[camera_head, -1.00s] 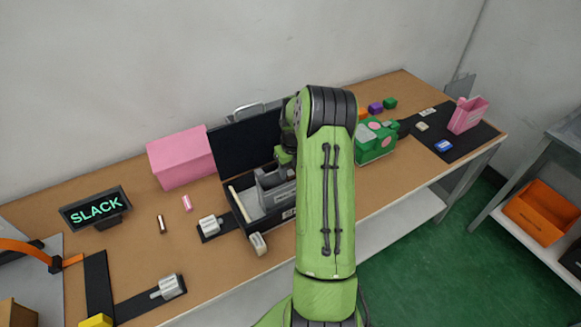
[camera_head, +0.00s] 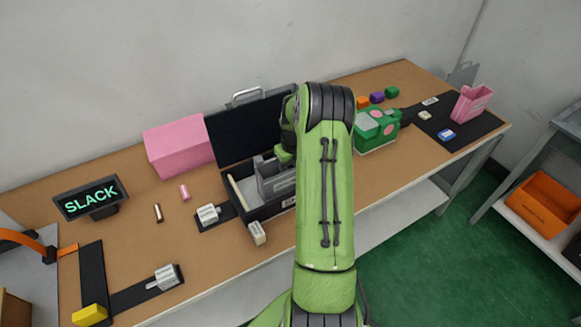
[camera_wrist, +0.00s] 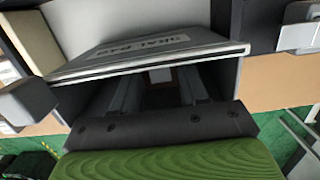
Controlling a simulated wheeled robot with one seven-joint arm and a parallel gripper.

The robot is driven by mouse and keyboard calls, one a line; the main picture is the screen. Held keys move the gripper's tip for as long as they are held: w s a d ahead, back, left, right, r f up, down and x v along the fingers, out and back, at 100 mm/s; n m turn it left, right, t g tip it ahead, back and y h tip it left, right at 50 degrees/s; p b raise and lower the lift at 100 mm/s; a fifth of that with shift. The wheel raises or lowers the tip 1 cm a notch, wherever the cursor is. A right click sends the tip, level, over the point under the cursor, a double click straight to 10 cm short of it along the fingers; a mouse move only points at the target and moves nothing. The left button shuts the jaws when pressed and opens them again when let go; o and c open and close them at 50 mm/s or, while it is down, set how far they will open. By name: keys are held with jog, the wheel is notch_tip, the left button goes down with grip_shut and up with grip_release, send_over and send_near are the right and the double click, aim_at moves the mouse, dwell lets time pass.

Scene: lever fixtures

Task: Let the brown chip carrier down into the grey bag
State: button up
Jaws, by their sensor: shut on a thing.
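The grey bag (camera_head: 275,178) stands in the open black box on the bench, left of my arm. In the wrist view its lettered grey panel (camera_wrist: 150,45) spans the middle, with an edge running across in front of my fingers. My gripper (camera_wrist: 160,82) points into the dark space below that edge, its two fingers close together. A small brown patch between the fingertips appears to be the brown chip carrier (camera_wrist: 160,74), with the gripper shut on it. Most of the carrier is hidden, so its depth relative to the bag is unclear. In the head view my arm hides the fingertips.
The black box's raised lid (camera_head: 250,132) stands behind the bag. A pink block (camera_head: 180,147) is to its left and a green case (camera_head: 377,132) to the right of my arm. A lever fixture (camera_head: 208,214) sits close on the left. Bench space at front left is partly clear.

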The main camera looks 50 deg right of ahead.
jog(key=o, duration=1.1)
notch_tip(320, 180, up, 16)
jog(key=s+p, duration=0.1)
jog(key=s, duration=0.1)
jog(key=shift+a+f, duration=0.15)
jog(key=shift+a, duration=0.1)
jog(key=shift+w, duration=0.1)
